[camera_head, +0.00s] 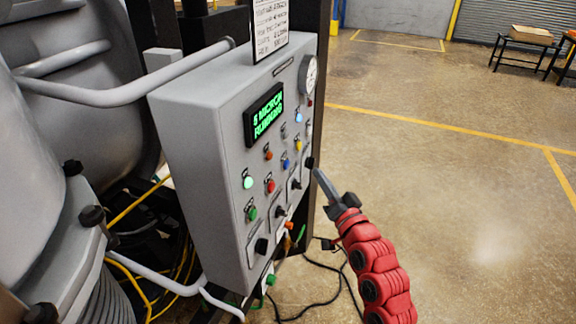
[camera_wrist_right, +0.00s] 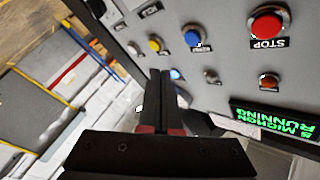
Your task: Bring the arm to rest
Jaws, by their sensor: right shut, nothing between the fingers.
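My right arm (camera_head: 375,265), in a red ribbed cover, comes in from the lower right of the head view. Its right gripper (camera_head: 319,174) is shut and empty, its tip close to the right edge of the grey control box (camera_head: 200,150) beside a black knob (camera_head: 310,162). I cannot tell whether it touches. In the wrist view the closed fingers (camera_wrist_right: 168,75) point toward the panel face, near a yellow button (camera_wrist_right: 154,45) and a blue button (camera_wrist_right: 191,39). The left gripper is not in view.
The box carries a lit green display (camera_head: 265,115), several buttons and knobs, and a gauge (camera_head: 308,75). A grey furnace body (camera_head: 70,110) and pipe (camera_head: 130,92) stand at left. Black cables (camera_head: 310,300) lie below. Open floor (camera_head: 450,170) extends right.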

